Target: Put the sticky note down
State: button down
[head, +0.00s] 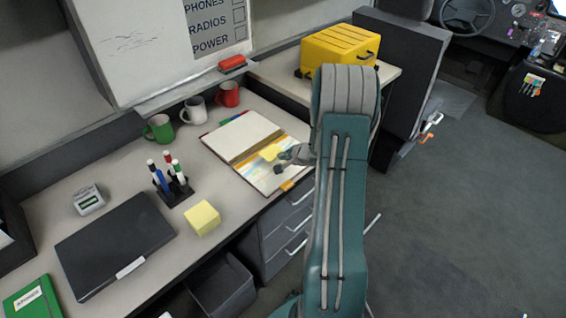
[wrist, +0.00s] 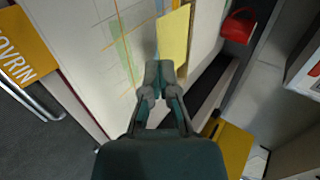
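A yellow sticky note (head: 271,152) is at the tip of my gripper (head: 284,162), over the right page of an open notebook (head: 243,136) on the desk. In the wrist view, the two fingertips (wrist: 158,76) are close together at the near edge of the note (wrist: 174,36), seemingly pinching its corner. The note extends beyond the fingers over the page (wrist: 120,40), which has coloured patches and grid lines. Whether the note touches the page cannot be told. A thick yellow sticky pad (head: 203,218) sits on the desk, left of the notebook.
Green (head: 159,128), white (head: 194,110) and red (head: 228,94) mugs stand along the back. A pen holder (head: 175,190), dark closed laptop (head: 115,245) and green folder (head: 33,300) lie to the left. A yellow case (head: 340,50) stands behind my arm. A whiteboard (head: 160,45) hangs above.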

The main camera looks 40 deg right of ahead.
aim_at(284, 163)
jog(key=f, duration=0.1)
jog(key=d+f, duration=0.1)
jog(key=f, duration=0.1)
jog(key=shift+d+f, duration=0.25)
jog(key=shift+d, duration=0.15)
jog(key=shift+a+f, duration=0.15)
jog(key=shift+a, duration=0.5)
jog(key=c, duration=1.1)
grip_release()
jog(key=shift+d+f, duration=0.1)
jog(key=shift+d, duration=0.3)
jog(key=shift+a, duration=0.1)
